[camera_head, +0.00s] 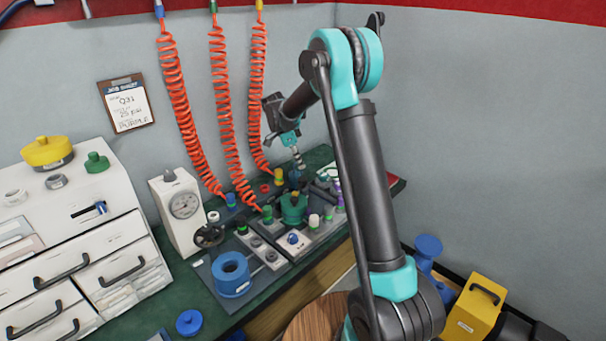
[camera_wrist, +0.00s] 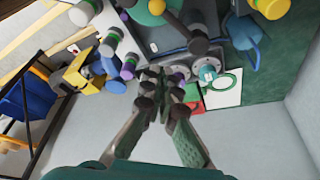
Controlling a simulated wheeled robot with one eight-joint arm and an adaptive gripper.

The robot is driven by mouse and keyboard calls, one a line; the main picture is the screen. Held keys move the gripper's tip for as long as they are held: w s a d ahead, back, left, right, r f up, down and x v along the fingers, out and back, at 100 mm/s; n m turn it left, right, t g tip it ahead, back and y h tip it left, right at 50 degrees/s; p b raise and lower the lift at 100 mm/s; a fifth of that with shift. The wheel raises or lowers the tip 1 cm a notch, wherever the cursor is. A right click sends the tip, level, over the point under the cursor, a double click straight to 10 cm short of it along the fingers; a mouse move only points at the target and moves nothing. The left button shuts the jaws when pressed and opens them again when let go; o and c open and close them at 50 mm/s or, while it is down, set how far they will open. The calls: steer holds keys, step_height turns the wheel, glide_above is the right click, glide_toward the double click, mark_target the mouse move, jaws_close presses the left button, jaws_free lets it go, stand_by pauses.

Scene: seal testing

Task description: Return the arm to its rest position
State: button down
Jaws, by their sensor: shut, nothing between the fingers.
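My arm (camera_head: 368,185) rises from the lower right to a teal elbow (camera_head: 345,62) and bends left and down over the bench. My gripper (camera_head: 298,163) hangs from its end above the far part of the green bench top. It is small and partly lost against the bench items in the head view. In the wrist view my gripper (camera_wrist: 165,88) shows two dark fingers meeting at their tips, shut and empty. A green round part (camera_head: 293,208) stands on the bench just below it in the head view.
Orange coiled hoses (camera_head: 188,118) hang left of my arm. A white gauge box (camera_head: 178,212), a blue ring (camera_head: 231,274) and white drawers (camera_head: 75,262) stand to the left. A yellow case (camera_head: 472,308) is at lower right. The grey wall (camera_head: 480,140) is bare on the right.

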steer(key=shift+w+a+r, duration=0.1)
steer(key=shift+a+r, duration=0.15)
steer(key=shift+r, duration=0.35)
steer(key=s+d+r+n+t+y, duration=0.1)
steer(key=s+d+n, duration=0.3)
steer(key=s, duration=0.4)
steer(key=s+d+r+n+y, duration=0.1)
steer(key=s+d+n, duration=0.35)
steer(key=s, duration=0.35)
steer(key=s+d+f+n+t+y, duration=0.1)
steer(key=s+d+f+n, duration=0.1)
steer(key=s, duration=0.8)
steer(key=s+d+f+n+t+y, duration=0.1)
steer(key=s+f+n, duration=0.3)
steer(key=s, duration=0.7)
steer(key=shift+s+d+n+t, duration=0.3)
steer(key=shift+d+n+t, duration=0.1)
steer(key=shift+n, duration=0.85)
steer(key=shift+r, duration=0.1)
